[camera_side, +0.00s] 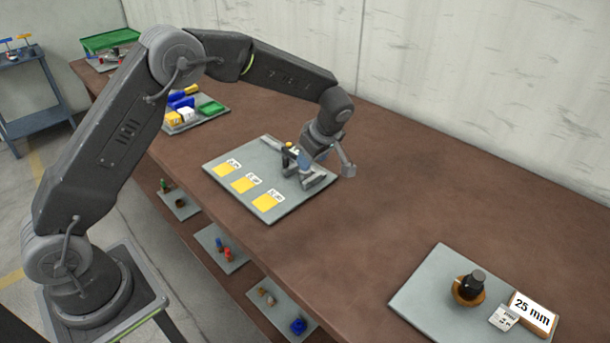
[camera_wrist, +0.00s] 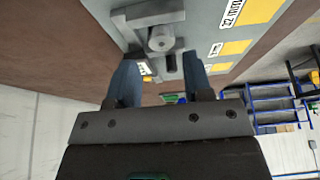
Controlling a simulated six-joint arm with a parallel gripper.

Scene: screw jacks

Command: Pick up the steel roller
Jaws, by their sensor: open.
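The steel roller (camera_wrist: 161,40) is a short grey cylinder, seen nearly end-on in the wrist view. It sits in a grey block (camera_wrist: 150,14) on the grey tray (camera_side: 228,155). In the side view the block (camera_side: 314,181) shows under my gripper, and I cannot pick out the roller there. My gripper (camera_wrist: 159,62) is open, with one blue-grey finger left and one right of the roller's line. The roller shows just beyond and between the fingertips. I cannot tell whether they touch it. In the side view my gripper (camera_side: 303,163) is low over the tray's right part.
Yellow pads (camera_side: 243,185) with white labels lie along the tray's front. Another tray (camera_side: 427,287) at right carries a black part in a brown cup (camera_side: 469,290) and a "25 mm" sign (camera_side: 533,310). Blue, yellow and green blocks (camera_side: 182,103) lie behind. The table between trays is clear.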

